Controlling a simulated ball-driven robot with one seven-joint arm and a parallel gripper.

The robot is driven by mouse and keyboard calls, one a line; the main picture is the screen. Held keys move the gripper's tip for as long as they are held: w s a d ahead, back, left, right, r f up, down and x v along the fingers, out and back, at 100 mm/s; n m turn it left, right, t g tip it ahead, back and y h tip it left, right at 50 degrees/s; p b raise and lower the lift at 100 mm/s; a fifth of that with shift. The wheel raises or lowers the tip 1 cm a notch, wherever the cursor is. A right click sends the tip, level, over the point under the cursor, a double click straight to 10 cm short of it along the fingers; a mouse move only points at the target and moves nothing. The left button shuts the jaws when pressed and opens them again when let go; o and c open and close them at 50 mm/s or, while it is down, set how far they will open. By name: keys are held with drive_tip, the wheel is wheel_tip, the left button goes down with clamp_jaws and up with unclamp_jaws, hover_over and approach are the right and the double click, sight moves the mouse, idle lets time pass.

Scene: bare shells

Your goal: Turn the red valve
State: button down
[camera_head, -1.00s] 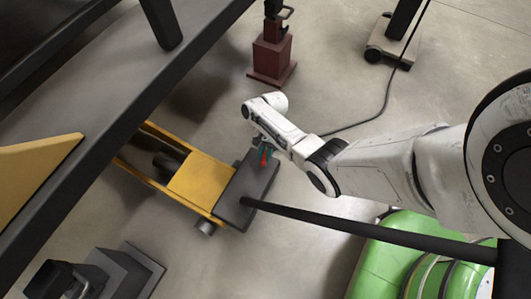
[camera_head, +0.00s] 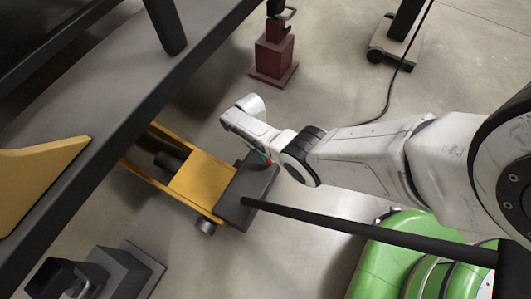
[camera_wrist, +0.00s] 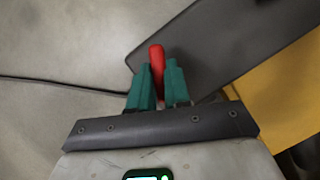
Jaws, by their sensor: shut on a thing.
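The red valve (camera_wrist: 157,55) shows in the wrist view as a short red bar between the two teal fingers of my gripper (camera_wrist: 158,72). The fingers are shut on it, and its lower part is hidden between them. In the head view only a small speck of red and teal shows beneath my white wrist, at my gripper (camera_head: 265,160). The wrist covers most of the valve and fingers there. They appear over the dark plate of a yellow floor jack; whether the valve touches the plate I cannot tell.
The yellow jack (camera_head: 203,180) has a dark end plate (camera_head: 245,200) and a long black handle (camera_head: 370,228). A dark red stand (camera_head: 274,55) is behind, a green machine (camera_head: 390,260) at lower right. A dark raised beam (camera_head: 130,120) crosses the left. Bare floor lies between.

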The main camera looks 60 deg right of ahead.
drive_tip(key=n+h, duration=0.1)
drive_tip(key=n, duration=0.1)
drive_tip(key=n+h, duration=0.1)
drive_tip(key=n, duration=0.2)
drive_tip(key=shift+a+f+p, duration=0.1)
drive_tip(key=shift+a+p, duration=0.05)
drive_tip(key=shift+p, duration=0.25)
drive_tip(key=shift+n, duration=0.3)
drive_tip(key=c, duration=1.1)
unclamp_jaws()
drive_tip(key=p+v, duration=0.5)
drive_tip(key=v, duration=0.5)
drive_tip(key=shift+w+a+r, duration=0.1)
drive_tip(key=shift+w+r, duration=0.2)
drive_tip(key=shift+r, duration=0.05)
